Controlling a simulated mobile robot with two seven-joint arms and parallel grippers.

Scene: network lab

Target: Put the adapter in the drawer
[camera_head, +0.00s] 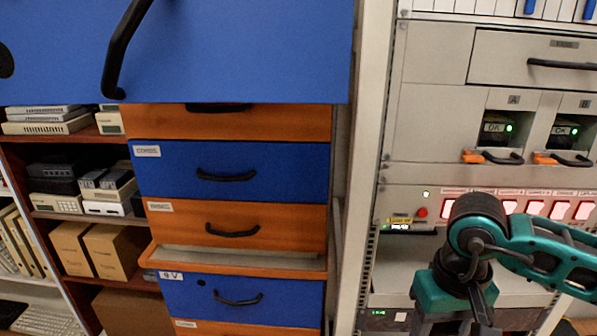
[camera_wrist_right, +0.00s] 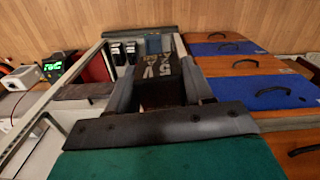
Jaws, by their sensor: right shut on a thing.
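My right gripper (camera_wrist_right: 160,85) is shut on the adapter (camera_wrist_right: 158,68), a dark block with pale markings that look like "5 V", held between the two fingers in the right wrist view. In the head view my right arm comes in from the right, and its wrist hangs in front of the grey rack; the adapter cannot be made out there. A drawer labelled "9 V" (camera_head: 240,301) is pulled out, with a blue front, an orange rim and a pale inside showing. The gripper is to the right of this drawer, apart from it. My left gripper is not in view.
Other blue and orange drawers (camera_head: 230,171) above it look shut. A large blue panel with a black handle (camera_head: 230,50) covers the upper left. The grey rack (camera_head: 445,75) with lit red switches stands at right. Shelves (camera_head: 75,215) with boxes and devices are at left.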

